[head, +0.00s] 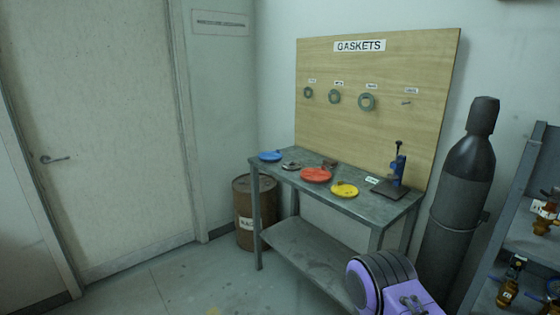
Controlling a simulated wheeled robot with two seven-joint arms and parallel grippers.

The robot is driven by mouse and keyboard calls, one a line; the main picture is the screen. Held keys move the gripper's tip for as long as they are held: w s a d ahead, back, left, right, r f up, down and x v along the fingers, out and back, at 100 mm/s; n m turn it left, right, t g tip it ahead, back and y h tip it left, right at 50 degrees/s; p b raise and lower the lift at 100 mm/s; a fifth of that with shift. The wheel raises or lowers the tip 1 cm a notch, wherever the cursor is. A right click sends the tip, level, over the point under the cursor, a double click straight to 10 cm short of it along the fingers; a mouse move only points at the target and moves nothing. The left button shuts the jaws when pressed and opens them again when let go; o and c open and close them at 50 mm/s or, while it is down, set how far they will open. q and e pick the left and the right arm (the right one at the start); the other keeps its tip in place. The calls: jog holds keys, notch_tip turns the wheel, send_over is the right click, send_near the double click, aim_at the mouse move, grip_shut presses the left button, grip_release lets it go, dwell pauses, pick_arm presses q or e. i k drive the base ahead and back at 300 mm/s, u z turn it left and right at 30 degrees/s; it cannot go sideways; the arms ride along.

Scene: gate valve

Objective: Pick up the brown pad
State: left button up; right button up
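A small brown item (329,163), which looks like the brown pad, lies on the grey metal workbench (377,208). It sits just behind the red disc (316,175) and is too small to make out in detail. Neither of my grippers is in view.
The bench also holds a blue disc (270,156), a small grey item (291,165), a yellow disc (344,190) and a blue tool on a dark base (392,188). A gasket board (380,125) stands behind. A rusty drum (244,222) is left, a gas cylinder (455,200) right.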

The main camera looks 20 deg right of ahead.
aim_at(330, 163)
jog(key=u, duration=0.7)
jog(key=i, duration=1.9)
jog(key=z, duration=1)
jog(key=i, duration=0.75)
jog(key=z, duration=0.75)
